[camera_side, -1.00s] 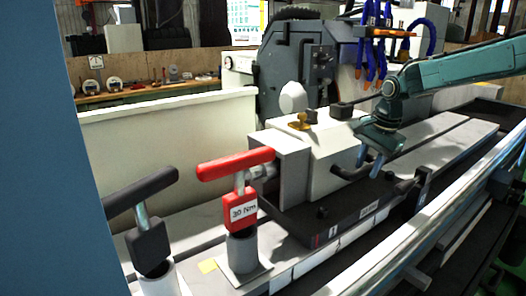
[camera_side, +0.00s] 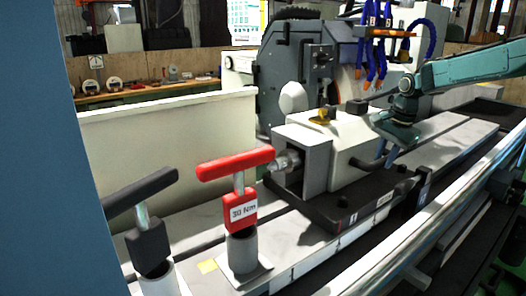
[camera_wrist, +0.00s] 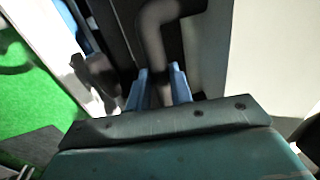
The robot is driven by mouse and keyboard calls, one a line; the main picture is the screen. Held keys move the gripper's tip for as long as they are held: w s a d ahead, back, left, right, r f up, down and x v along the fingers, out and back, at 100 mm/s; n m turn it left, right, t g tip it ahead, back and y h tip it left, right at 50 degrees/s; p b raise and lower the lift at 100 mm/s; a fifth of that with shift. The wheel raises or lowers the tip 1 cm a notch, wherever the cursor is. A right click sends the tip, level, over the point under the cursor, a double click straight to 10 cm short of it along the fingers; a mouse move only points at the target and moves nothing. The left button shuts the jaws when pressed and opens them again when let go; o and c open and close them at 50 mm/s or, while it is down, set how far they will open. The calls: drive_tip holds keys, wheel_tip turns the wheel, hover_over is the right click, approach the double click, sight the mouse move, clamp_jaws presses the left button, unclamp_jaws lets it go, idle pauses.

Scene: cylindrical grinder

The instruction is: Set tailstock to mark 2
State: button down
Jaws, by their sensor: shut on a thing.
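The tailstock (camera_side: 350,135) is a white and grey block on a dark base plate (camera_side: 330,213), standing on the machine table. A dark bent handle (camera_side: 367,163) sticks out of its front side. My gripper (camera_side: 386,158) is at the tailstock's right front, shut on this handle. In the wrist view, the blue fingers of my gripper (camera_wrist: 158,88) sit either side of the dark bent handle (camera_wrist: 152,35). Small labels show on the base plate's front, too small to read surely. White marked strips (camera_side: 310,263) run along the table edge below it.
A red torque wrench (camera_side: 236,172) labelled 30 Nm and a black one (camera_side: 143,195) stand in holders at front left. A grey rail (camera_side: 440,195) runs along the front. The grinding head (camera_side: 295,75) is behind. Bare table (camera_side: 455,135) shows to the right.

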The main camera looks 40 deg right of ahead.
drive_tip(key=shift+a, duration=0.15)
drive_tip(key=c, duration=1.3)
unclamp_jaws()
drive_tip(key=shift+o, duration=0.2)
drive_tip(key=shift+r, duration=0.1)
wheel_tip(320, 180, up, 13)
drive_tip(key=s, duration=0.2)
drive_tip(key=shift+s+r, duration=0.2)
drive_tip(key=shift+s, duration=0.2)
drive_tip(key=s+a+f+n+t, duration=0.2)
drive_tip(key=s+a+f+n, duration=0.1)
drive_tip(key=s+a+n, duration=1.3)
drive_tip(key=s+a+f+n+t, duration=0.1)
drive_tip(key=s+a+f+n, duration=0.1)
drive_tip(key=s+f, duration=0.3)
drive_tip(key=shift+s+a+f, duration=0.35)
drive_tip(key=shift+a+f, duration=0.1)
drive_tip(key=shift+a, duration=0.2)
